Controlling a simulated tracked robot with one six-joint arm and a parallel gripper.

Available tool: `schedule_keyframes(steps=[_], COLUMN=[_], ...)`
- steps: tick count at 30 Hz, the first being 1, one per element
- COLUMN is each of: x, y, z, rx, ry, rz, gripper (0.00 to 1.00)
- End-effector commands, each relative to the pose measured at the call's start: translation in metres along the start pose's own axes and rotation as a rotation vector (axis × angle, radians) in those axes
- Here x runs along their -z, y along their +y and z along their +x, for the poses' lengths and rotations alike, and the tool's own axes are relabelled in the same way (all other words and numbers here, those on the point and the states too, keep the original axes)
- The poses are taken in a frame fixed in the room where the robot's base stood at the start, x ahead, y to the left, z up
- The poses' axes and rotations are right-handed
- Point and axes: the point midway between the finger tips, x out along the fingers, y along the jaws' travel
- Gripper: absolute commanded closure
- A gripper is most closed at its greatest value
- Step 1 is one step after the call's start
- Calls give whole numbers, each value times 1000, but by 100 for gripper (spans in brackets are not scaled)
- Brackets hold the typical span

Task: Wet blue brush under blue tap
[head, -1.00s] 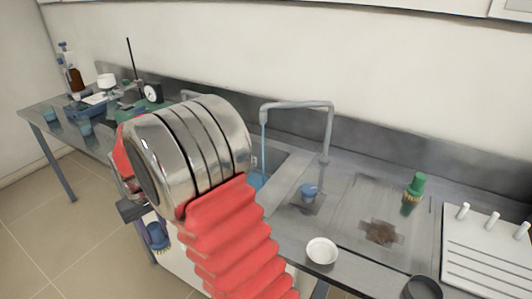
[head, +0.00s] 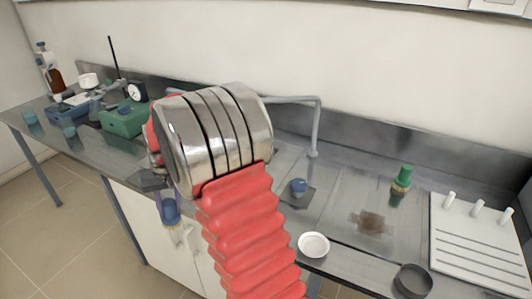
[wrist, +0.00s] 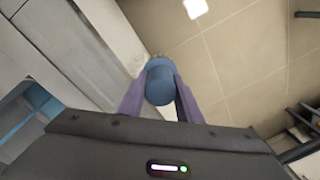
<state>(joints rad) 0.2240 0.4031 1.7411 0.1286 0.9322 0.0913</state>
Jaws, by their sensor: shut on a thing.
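The blue brush (head: 171,212) hangs below my wrist at the left of my arm in the head view, in front of the bench's white cabinet. In the wrist view my gripper (wrist: 160,98) has its two purple fingers shut on the round blue end of the brush (wrist: 160,80), with floor beyond. The grey tap (head: 317,130) arches over the bench behind my arm.
A green device (head: 124,118) stands on the left. A wall closes the back.

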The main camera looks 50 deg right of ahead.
Motion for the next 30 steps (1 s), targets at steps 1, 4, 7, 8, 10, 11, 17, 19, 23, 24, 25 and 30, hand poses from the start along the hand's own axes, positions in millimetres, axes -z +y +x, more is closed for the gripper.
schedule_keyframes(steps=[1, 4, 7, 8, 10, 11, 17, 19, 23, 24, 25, 30], x=[7, 19, 29, 32, 38, 40, 48, 49, 46, 44, 44, 39], y=[17, 48, 80, 90, 114, 125, 200, 228, 275, 287, 296, 323], z=[-6, -17, -27, -31, -39, -43, -70, -80, -99, -103, -106, -117], rx=[14, 42, 68, 75, 92, 98, 135, 144, 154, 156, 156, 157], ry=[17, 52, 90, 103, 135, 149, 258, 300, 377, 397, 411, 459], rz=[63, 184, 307, 342, 430, 467, 721, 809, 958, 995, 1020, 1103], gripper=[86, 86, 86, 86, 86, 86, 86, 86, 86, 86, 86, 86])
